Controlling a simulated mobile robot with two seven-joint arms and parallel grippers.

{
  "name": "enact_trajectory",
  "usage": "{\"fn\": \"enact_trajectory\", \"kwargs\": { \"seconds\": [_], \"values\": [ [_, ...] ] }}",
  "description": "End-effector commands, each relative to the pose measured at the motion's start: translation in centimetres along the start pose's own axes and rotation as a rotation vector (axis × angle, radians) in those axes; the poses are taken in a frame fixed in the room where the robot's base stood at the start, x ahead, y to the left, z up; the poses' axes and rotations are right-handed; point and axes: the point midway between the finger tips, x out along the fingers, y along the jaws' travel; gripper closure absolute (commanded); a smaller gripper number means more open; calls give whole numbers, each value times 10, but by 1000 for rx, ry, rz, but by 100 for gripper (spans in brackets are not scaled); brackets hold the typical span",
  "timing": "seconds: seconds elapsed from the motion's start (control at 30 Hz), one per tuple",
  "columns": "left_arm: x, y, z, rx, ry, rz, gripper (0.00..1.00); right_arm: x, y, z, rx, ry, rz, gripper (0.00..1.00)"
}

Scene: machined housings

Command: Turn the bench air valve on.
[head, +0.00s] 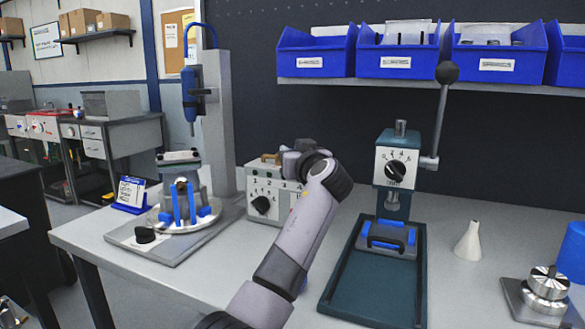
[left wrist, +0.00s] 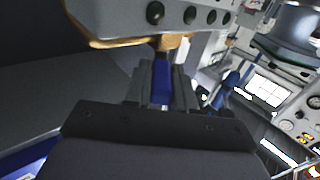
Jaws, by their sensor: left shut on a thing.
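The bench air valve shows in the left wrist view as a brass body (left wrist: 128,38) with a blue lever (left wrist: 161,85). My left gripper (left wrist: 162,78) is shut on the blue lever, with a dark finger on each side of it. In the head view my left gripper (head: 297,163) is at the grey control box (head: 262,190) at the back of the bench. A bit of brass (head: 270,157) shows just left of it. The lever is hidden there behind the gripper and wrist. My right gripper is in neither view.
A drill press (head: 218,110) stands left of the box, with a round fixture (head: 160,218) on its base. A teal press (head: 397,165) stands to the right with its lever (head: 440,115) raised. Blue bins (head: 397,62) hang above. A pale cone (head: 469,243) stands at the right.

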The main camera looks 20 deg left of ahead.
Motion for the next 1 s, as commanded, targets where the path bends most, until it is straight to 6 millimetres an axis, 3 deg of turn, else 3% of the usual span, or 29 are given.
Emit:
{"fn": "enact_trajectory", "kwargs": {
  "seconds": [0.43, 1.0],
  "values": [
    [0, 1, 1, 3, -2, -159, 100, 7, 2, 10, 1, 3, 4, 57],
    [0, 0, 1, 2, -4, -192, 100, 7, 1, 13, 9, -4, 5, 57]
  ]
}}
